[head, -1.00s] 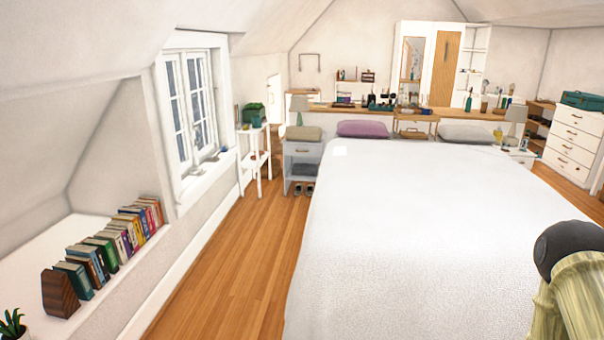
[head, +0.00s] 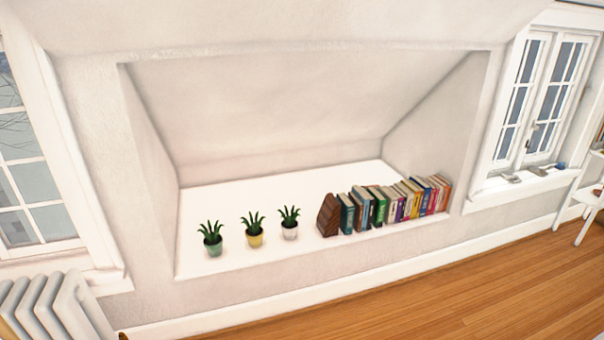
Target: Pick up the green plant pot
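The green plant pot (head: 213,248) stands upright on the white alcove shelf, leftmost of three small potted plants with spiky green leaves. A yellow pot (head: 255,239) is to its right, and a whitish pot (head: 290,232) is right of that. My gripper is not in the head view.
The white alcove shelf (head: 225,265) is set into the wall under the sloped ceiling. A row of books (head: 395,204) with a brown wooden bookend (head: 328,215) stands right of the pots. A white radiator (head: 55,308) is at lower left. The wooden floor (head: 430,305) in view is clear.

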